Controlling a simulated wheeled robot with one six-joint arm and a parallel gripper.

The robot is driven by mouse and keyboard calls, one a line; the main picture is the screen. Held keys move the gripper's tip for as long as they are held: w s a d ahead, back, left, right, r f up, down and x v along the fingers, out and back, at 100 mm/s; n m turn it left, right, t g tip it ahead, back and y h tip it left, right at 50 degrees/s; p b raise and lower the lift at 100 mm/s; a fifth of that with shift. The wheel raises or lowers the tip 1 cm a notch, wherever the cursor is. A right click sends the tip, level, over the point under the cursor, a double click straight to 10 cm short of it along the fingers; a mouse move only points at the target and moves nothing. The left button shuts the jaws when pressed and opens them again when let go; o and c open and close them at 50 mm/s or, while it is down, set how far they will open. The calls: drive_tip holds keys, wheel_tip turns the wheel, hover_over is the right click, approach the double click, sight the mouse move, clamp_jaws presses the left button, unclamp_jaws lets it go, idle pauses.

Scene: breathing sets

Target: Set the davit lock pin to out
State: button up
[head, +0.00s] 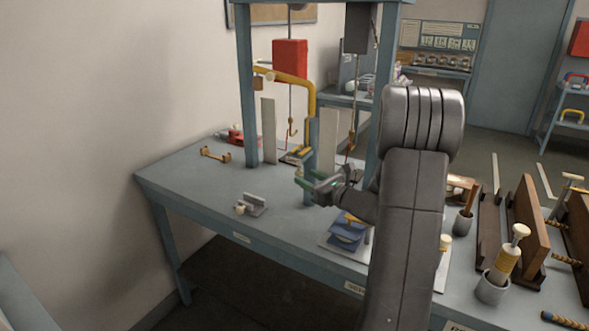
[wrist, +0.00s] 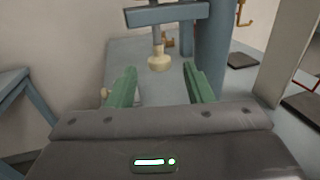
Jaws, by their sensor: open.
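The davit is a yellow bent arm (head: 312,98) on a blue-grey post (head: 312,140) on the table; the post also shows in the wrist view (wrist: 214,45). A cream knob on a short grey shaft (wrist: 159,62), which looks like the lock pin, shows beside the post, by a blue-grey bracket (wrist: 166,14). My gripper (head: 309,189) is open and empty at the post's lower part. In the wrist view its green fingers (wrist: 159,72) stand left and right of the knob's line, with gaps on both sides. I cannot tell how far the pin sits in.
A red block (head: 290,60) and a hook hang in the blue frame behind. A grey bracket with a cream knob (head: 252,205) lies on the table at left. Blue blocks (head: 347,232) sit under my arm. The table's front left (head: 195,190) is clear.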

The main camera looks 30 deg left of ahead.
drive_tip(key=p+x, duration=0.1)
drive_tip(key=x, duration=0.5)
drive_tip(key=shift+a, duration=0.25)
clamp_jaws()
